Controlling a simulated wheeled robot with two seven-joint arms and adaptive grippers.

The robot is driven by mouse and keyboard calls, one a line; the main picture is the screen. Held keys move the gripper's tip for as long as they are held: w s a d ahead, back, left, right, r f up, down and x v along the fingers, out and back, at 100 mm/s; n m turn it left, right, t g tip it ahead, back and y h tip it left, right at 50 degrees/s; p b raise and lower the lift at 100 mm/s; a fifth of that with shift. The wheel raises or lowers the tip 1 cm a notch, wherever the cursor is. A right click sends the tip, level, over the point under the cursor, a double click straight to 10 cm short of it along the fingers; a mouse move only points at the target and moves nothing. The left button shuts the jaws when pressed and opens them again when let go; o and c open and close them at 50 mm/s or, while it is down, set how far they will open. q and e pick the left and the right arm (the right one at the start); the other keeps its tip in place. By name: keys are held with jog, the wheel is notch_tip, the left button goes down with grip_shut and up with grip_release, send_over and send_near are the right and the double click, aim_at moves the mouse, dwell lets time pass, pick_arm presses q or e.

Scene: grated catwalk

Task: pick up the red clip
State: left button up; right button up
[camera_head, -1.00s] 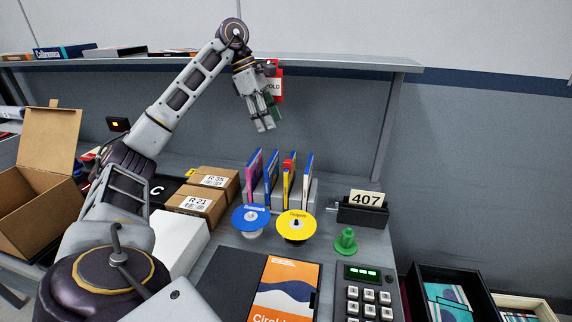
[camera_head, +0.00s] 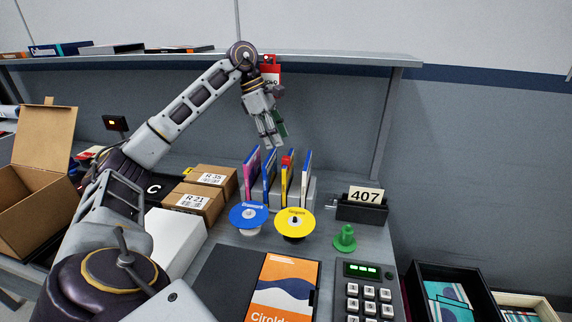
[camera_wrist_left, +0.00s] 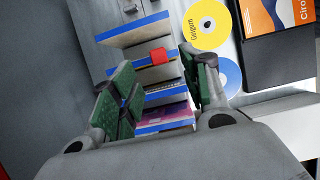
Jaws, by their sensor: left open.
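The red clip (camera_head: 287,161) is a small red block on the top edge of the yellow sleeve (camera_head: 287,182), which stands upright among several thin sleeves in the grey rack (camera_head: 310,190). My left gripper (camera_head: 272,140) is open and empty, pointing down above the sleeves, slightly left of the clip and apart from it. In the left wrist view the red clip (camera_wrist_left: 158,55) shows between the two green-padded fingers (camera_wrist_left: 156,66), beyond their tips. My right gripper is not in view.
A shelf (camera_head: 330,61) with a hanging red tag (camera_head: 270,68) is behind the arm. A blue disc (camera_head: 249,216) and yellow disc (camera_head: 295,223) stand before the rack. Brown boxes (camera_head: 193,200) are left, a 407 card holder (camera_head: 362,209) right.

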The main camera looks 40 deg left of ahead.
aim_at(285, 157)
pick_arm(q)
jog(key=shift+x, duration=0.9)
jog(key=shift+f, duration=0.1)
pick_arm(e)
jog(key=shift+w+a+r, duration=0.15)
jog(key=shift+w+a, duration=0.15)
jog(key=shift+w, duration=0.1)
pick_arm(q)
jog(key=shift+w+d+f, duration=0.15)
jog(key=shift+d+f, duration=0.05)
jog(key=shift+f, duration=0.4)
jog(key=b+x, duration=0.1)
jog(key=x, duration=0.1)
jog(key=shift+w+d+f, duration=0.1)
jog(key=shift+w+f, duration=0.05)
jog(key=shift+f, duration=0.2)
jog(key=shift+w+d+f, duration=0.1)
jog(key=shift+d+f, duration=0.05)
jog(key=shift+f, duration=0.3)
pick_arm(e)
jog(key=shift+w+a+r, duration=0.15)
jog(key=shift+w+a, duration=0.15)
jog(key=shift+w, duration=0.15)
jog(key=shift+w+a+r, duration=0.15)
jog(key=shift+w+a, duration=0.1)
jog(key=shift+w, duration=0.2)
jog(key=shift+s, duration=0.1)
